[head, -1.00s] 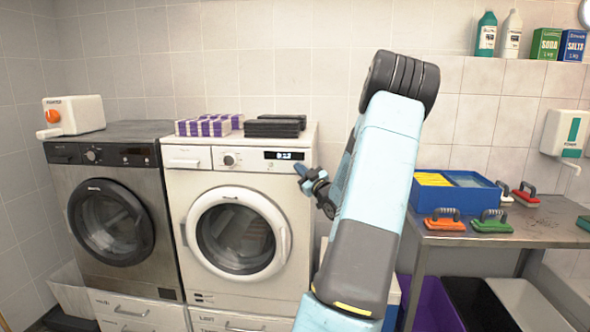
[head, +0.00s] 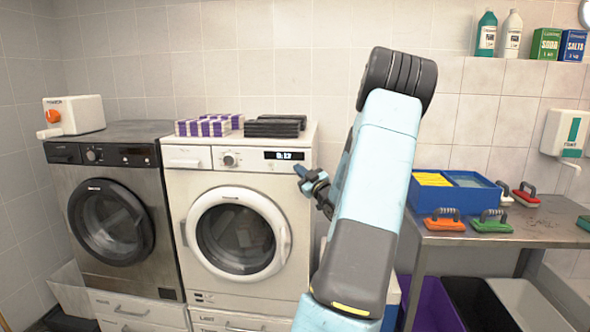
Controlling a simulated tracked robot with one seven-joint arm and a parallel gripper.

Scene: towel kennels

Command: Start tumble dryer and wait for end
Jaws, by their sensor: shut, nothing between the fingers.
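The white front-loading machine (head: 182,205) stands in the middle, with its round door (head: 238,234) closed. Dark contents show behind the door glass. Its display (head: 284,155) is lit with small digits, too small to read surely. A round knob (head: 229,160) sits left of the display. A dark grey front-loading machine (head: 66,180) stands to its left, its door (head: 110,222) closed. I cannot tell from labels which one is the dryer. My gripper (head: 299,170) is shut and empty, just in front of the white machine's panel, below the display's right end. Contact cannot be told.
Purple-and-white packs (head: 203,127) and dark folded items (head: 273,127) lie on the white machine. A white box with an orange knob (head: 74,115) stands on the grey one. At right, a metal table (head: 530,225) holds a blue divided tray (head: 459,193) and several handled brushes.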

